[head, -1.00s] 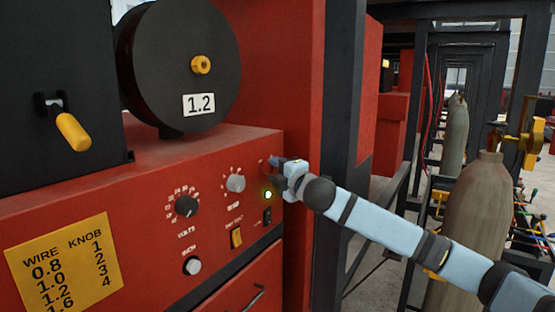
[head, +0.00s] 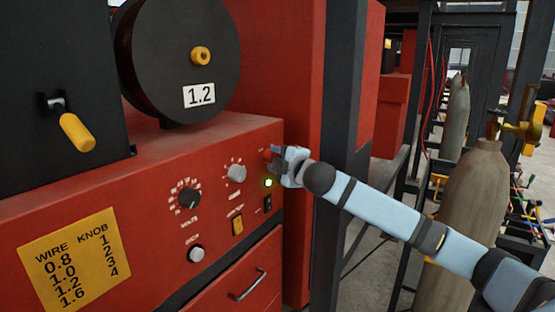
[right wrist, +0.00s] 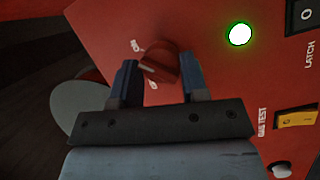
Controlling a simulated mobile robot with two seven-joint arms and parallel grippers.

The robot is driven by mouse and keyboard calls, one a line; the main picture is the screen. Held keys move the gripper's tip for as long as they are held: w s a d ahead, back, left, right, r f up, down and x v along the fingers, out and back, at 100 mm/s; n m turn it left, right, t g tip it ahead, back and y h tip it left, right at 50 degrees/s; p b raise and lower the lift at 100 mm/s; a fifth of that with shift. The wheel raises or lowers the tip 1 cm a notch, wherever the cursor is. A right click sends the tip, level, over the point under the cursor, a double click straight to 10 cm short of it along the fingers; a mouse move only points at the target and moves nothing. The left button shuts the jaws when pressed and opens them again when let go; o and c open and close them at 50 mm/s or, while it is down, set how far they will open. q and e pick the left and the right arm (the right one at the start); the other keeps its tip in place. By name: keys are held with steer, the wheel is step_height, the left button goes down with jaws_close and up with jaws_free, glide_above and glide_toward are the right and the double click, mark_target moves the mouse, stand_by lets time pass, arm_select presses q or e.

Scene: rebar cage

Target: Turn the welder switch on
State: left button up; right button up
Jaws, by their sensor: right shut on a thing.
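The welder (head: 150,190) is a red box with a control panel on its front. Its switch is a red rotary knob (right wrist: 165,62) with a pale pointer mark, which lies toward the left in the right wrist view. Small white lettering beside the knob is hard to read. My right gripper (right wrist: 160,82) is shut on the knob, its two dark fingers on either side. In the head view my right gripper (head: 273,154) is at the panel's upper right and mostly hides the knob. A round lamp (head: 268,183) below it glows; it also shows in the right wrist view (right wrist: 240,34). My left gripper is out of view.
A black dial (head: 189,198), grey knobs, a yellow gas-test switch (head: 237,226) and a black latch switch (head: 268,202) are close by on the panel. A dark post (head: 341,130) stands right of the welder. Gas cylinders (head: 468,215) stand farther right.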

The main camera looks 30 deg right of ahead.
steer(key=o, duration=0.9)
steer(key=s+b, duration=0.4)
steer(key=s, duration=0.9)
steer(key=shift+s+b, duration=0.35)
steer(key=shift+s, duration=0.05)
steer(key=shift+r, duration=0.15)
